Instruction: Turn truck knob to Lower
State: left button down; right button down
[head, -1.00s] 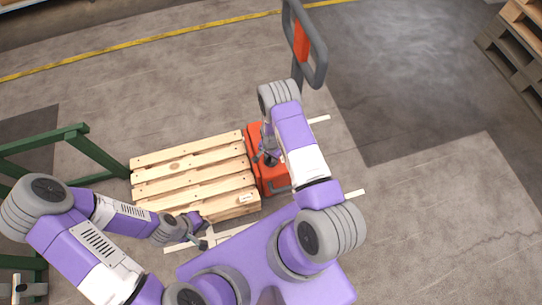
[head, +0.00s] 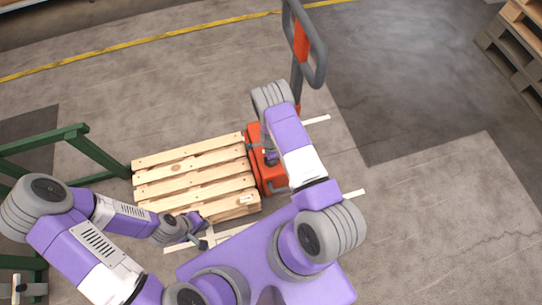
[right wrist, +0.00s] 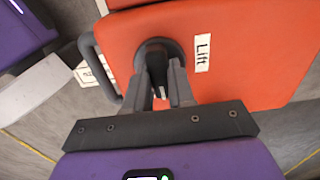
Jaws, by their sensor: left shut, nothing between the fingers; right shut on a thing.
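The orange pallet truck (head: 254,137) stands at the right end of the wooden pallet. In the right wrist view its orange body (right wrist: 240,40) carries a dark round knob (right wrist: 158,46). A white "Lift" label (right wrist: 202,53) is right of the knob. No "Lower" label is readable. My right gripper (right wrist: 161,72) is shut on the knob, one finger on each side of its grip. In the head view my right arm partly covers the knob area.
The wooden pallet (head: 195,168) lies left of the truck. The truck's grey handle (head: 318,55) rises behind my right arm. A green frame (head: 95,152) stands at the left. Stacked pallets (head: 515,40) are at the upper right. Floor at the right is clear.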

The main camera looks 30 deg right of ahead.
jog(key=shift+s+a+f, duration=0.1)
dwell(0.4)
jog(key=c, duration=1)
grip_release()
jog(key=shift+o, duration=0.2)
notch_tip(320, 180, up, 8)
jog(key=p, duration=0.3)
jog(key=shift+f, duration=0.15)
